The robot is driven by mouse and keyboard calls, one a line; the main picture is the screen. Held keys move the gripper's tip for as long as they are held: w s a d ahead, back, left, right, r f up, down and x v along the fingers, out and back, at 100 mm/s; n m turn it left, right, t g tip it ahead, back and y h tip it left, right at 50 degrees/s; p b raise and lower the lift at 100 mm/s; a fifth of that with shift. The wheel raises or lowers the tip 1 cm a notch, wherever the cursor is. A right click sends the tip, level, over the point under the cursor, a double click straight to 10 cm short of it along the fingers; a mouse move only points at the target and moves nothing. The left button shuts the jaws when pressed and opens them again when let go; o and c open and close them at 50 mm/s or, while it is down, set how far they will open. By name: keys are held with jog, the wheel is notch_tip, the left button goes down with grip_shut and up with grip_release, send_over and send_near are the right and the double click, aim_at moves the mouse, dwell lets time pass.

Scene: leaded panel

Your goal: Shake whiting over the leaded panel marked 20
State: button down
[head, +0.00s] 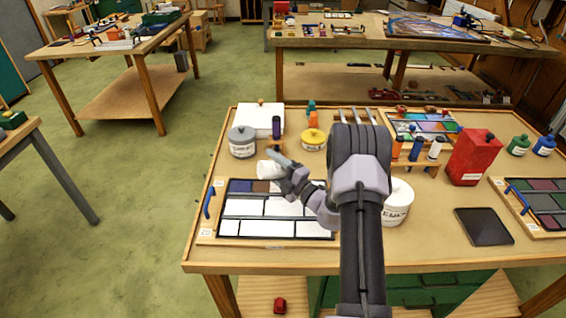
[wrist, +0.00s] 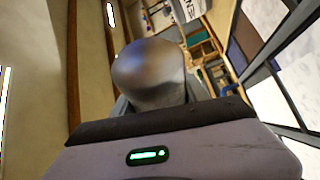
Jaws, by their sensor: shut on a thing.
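A leaded panel (head: 228,228) lies on a wooden board at the bench's front left. Most of its cells show white, with a blue and a brown cell at the back left. A small tag (head: 206,232) is on its left edge; its number is too small to read surely. My gripper (head: 284,174) is above the panel's back part, shut on a white shaker (head: 267,170) that lies tilted on its side, apart from the panel. In the wrist view the shaker's grey domed end (wrist: 148,68) shows, with panel cells (wrist: 275,100) at the right.
Around the panel stand a grey lidded pot (head: 242,142), a white box (head: 262,118), a yellow-lidded pot (head: 313,140) and a white tub (head: 398,204). A red can (head: 472,157), a dark tablet (head: 484,227) and another panel (head: 545,208) are at the right.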

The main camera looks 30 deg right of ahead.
jog(key=w+a+f+n+g+h+p, duration=0.1)
jog(key=w+a+n+g+p, duration=0.1)
jog(key=w+a+n, duration=0.3)
jog(key=w+a+f+n+g+h+p, duration=0.1)
jog(key=w+a+n+p, duration=0.3)
jog(key=a, duration=0.6)
jog(key=shift+w+a+f+n+g+h, duration=0.3)
jog(key=shift+w+f+n+g, duration=0.3)
jog(key=shift+w+n, duration=0.35)
jog(key=shift+a, duration=0.1)
